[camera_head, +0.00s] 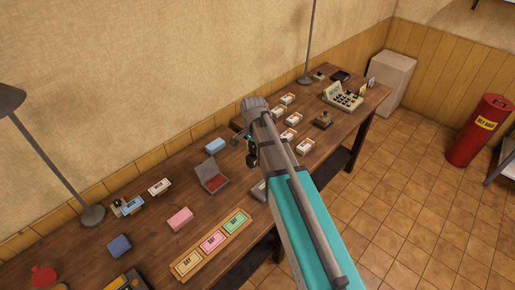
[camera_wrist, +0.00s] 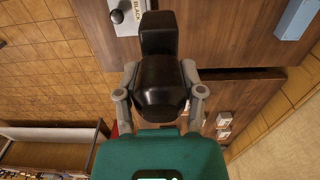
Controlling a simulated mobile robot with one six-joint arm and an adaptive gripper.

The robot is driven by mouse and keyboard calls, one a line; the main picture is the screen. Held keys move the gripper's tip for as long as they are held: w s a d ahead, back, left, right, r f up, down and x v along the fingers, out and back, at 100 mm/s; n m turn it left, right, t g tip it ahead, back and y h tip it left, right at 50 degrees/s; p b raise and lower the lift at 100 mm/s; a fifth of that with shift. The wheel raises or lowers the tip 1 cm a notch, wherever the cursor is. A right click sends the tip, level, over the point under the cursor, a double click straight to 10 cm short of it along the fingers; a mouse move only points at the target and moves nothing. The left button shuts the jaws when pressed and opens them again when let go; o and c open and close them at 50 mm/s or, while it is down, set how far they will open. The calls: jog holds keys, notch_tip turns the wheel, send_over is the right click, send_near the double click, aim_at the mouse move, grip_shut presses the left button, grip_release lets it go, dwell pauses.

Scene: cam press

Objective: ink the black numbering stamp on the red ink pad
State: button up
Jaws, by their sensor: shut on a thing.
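The black numbering stamp (camera_wrist: 160,88) is between the two grey fingers of my gripper (camera_wrist: 159,72) in the wrist view. The fingers are shut on its sides. In the head view my gripper (camera_head: 250,150) is over the table, to the right of the red ink pad (camera_head: 213,182). That pad is an open grey tin with a red surface, and its lid is raised. The stamp appears apart from it. My arm hides much of the stamp and the fingers in the head view. The red pad's surface is not clearly seen in the wrist view.
On the wooden table are a blue box (camera_head: 215,145), a pink block (camera_head: 180,218), a ticket tray (camera_head: 187,262) and several white boxes. A lamp base (camera_head: 92,216) stands at left.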

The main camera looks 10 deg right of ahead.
jog(key=w+a+f+b, duration=0.1)
jog(key=a+f+b, duration=0.1)
jog(key=a, duration=0.6)
jog(key=w+a+f+b, duration=0.2)
jog(key=a, duration=0.6)
jog(key=shift+a, duration=0.2)
jog(key=shift+f, duration=0.25)
jog(key=shift+f+b, duration=2.85)
jog(key=shift+b, duration=0.15)
jog(key=shift+f+b, duration=0.5)
jog(key=shift+b, duration=0.1)
jog(key=shift+r, duration=0.1)
dwell(0.3)
notch_tip(320, 180, up, 7)
jog(key=p, duration=0.7)
dwell(0.4)
jog(key=shift+f, duration=0.2)
